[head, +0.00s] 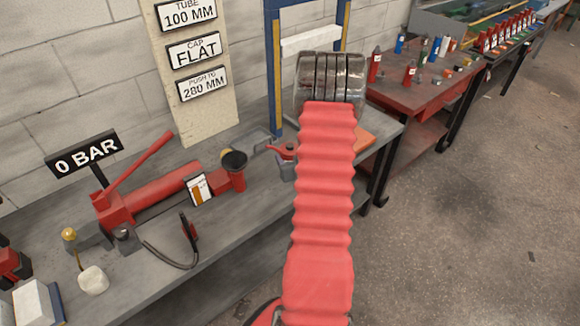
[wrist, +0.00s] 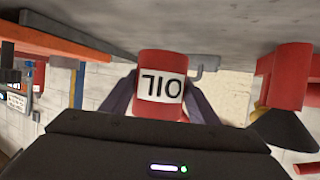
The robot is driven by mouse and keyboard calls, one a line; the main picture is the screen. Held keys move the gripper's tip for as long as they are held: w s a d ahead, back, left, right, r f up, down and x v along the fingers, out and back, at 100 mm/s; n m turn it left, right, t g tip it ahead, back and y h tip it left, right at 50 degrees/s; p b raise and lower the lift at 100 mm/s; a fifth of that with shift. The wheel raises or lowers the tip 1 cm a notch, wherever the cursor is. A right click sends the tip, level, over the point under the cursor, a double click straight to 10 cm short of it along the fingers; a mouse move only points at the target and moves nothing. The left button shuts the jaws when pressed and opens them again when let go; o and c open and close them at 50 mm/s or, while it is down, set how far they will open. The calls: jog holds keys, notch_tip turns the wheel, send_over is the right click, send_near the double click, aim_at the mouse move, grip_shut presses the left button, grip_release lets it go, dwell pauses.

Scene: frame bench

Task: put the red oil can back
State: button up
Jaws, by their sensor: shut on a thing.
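The red oil can (wrist: 162,60) shows in the wrist view, upside down in the picture, with a white label reading OIL. My gripper (wrist: 162,98) is shut on it, with a dark finger on each side. A grey spout-like part (wrist: 207,62) shows just right of the can. In the head view my red arm hides most of the gripper; a small red part (head: 286,151) shows at its left edge, over the bench (head: 235,262). I cannot tell whether the can touches the bench.
A red hand pump (head: 165,188) with a black funnel (head: 234,160) stands left of my arm, with a 0 BAR sign (head: 85,154) behind. A blue and yellow frame (head: 274,75) rises at the back. An orange piece (head: 365,139) lies right of my arm. A red table (head: 425,92) stands farther right.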

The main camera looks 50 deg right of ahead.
dwell(0.3)
jog(key=shift+f, duration=2.05)
jog(key=o, duration=1.4)
jog(key=shift+f, duration=0.15)
jog(key=v, duration=1.2)
jog(key=shift+a, duration=0.1)
